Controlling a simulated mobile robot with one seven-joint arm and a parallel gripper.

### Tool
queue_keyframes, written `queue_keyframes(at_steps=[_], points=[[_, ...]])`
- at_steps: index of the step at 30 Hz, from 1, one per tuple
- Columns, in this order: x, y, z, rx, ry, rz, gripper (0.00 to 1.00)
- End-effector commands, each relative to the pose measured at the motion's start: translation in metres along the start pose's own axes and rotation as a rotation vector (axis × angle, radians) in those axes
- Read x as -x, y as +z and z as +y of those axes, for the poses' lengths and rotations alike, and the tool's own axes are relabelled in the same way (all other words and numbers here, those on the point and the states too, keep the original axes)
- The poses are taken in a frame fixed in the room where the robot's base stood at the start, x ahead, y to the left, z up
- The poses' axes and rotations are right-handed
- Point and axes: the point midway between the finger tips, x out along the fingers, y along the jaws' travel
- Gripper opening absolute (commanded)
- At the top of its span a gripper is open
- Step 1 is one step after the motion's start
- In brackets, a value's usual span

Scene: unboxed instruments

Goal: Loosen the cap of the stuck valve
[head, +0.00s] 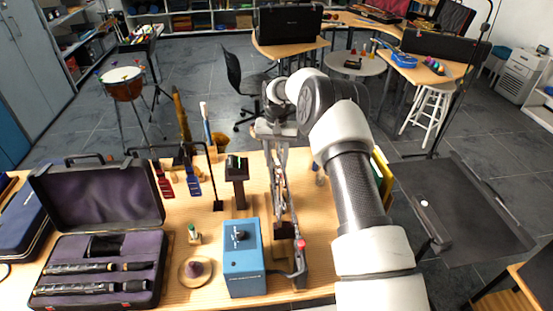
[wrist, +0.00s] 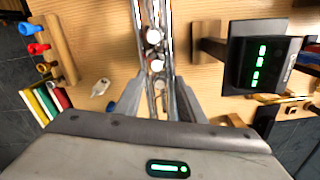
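A long silver instrument (head: 279,190) with valves is held upright on the wooden bench, just under my gripper (head: 272,148). In the wrist view its silver tubing runs down the middle, with a row of round, pale and reddish valve caps (wrist: 156,65) along it. My gripper (wrist: 156,100) is open, its two grey fingers on either side of the tubing, apart from each other. I cannot tell whether they touch it. Which valve is stuck does not show, and the tubing's near end is hidden behind the gripper body.
A black display stand (head: 237,168) with green marks stands close left of the instrument; it also shows in the wrist view (wrist: 262,62). A blue box with a knob (head: 244,262) and a red-tipped lever (head: 300,244) are nearer. An open case (head: 100,245) fills the bench's left.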

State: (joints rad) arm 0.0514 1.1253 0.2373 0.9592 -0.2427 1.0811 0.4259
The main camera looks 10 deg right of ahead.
Motion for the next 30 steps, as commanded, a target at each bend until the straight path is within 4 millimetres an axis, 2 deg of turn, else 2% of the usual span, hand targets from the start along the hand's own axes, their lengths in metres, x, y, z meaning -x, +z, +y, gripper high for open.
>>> queue_keyframes(at_steps=[3, 9, 10, 20, 30], points=[[0.0002, -0.0001, 0.0000, 0.000, 0.000, 0.000, 0.36], [0.0005, -0.0001, 0.0000, 0.000, 0.000, 0.000, 0.02], [0.0005, -0.0001, 0.0000, 0.000, 0.000, 0.000, 0.00], [-0.0005, -0.0004, 0.0000, 0.048, 0.000, 0.002, 0.00], [-0.0012, -0.0005, 0.0003, 0.263, 0.000, 0.002, 0.00]])
